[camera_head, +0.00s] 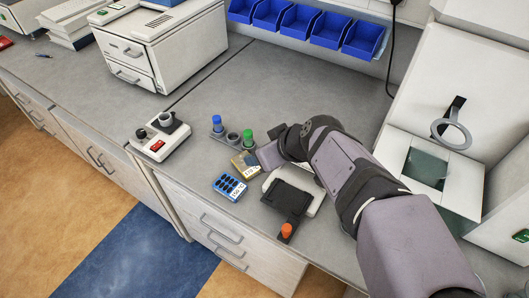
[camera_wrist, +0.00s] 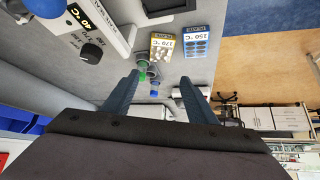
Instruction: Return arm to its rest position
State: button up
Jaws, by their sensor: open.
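My arm reaches in from the lower right of the head view over the counter (camera_head: 215,130). My gripper (camera_wrist: 160,78) shows in the wrist view with its two dark fingers spread apart and nothing held between them. In the head view the gripper is near the middle of the counter, close to a rack with a blue-capped vial (camera_head: 217,123) and a green-capped vial (camera_head: 247,134). The green and blue caps also show between the fingers in the wrist view, apart from them. The fingertips are not clear in the head view.
A black holder with an orange cap (camera_head: 286,230) is at the front edge. A small red-switch device (camera_head: 158,138) stands left. A white cabinet (camera_head: 455,60) stands right.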

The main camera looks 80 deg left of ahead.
dwell(0.4)
jog(key=w+d+r+m+t+h+p, duration=0.1)
jog(key=w+d+m+t+h+p, duration=0.15)
jog(key=w+d+m, duration=1.85)
jog(key=w+d+f+h+b, duration=0.1)
jog(key=w+d+f, duration=0.15)
jog(key=d, duration=0.65)
jog(key=w+d+f+n+h, duration=0.1)
jog(key=w+d+f, duration=0.15)
jog(key=d, duration=0.55)
jog(key=w+d+f+h+b, duration=0.1)
jog(key=w+d, duration=0.2)
jog(key=d, duration=0.6)
jog(key=s+d+f+m, duration=0.1)
jog(key=s+d+f, duration=0.1)
jog(key=d, duration=0.5)
jog(key=s+d+f+m+h, duration=0.1)
jog(key=s+d, duration=0.3)
jog(key=d, duration=0.4)
jog(key=shift+s+f+m, duration=0.2)
jog(key=shift+f+m, duration=0.1)
jog(key=shift+f, duration=0.5)
jog(key=shift+a+h, duration=0.1)
jog(key=shift+h, duration=0.15)
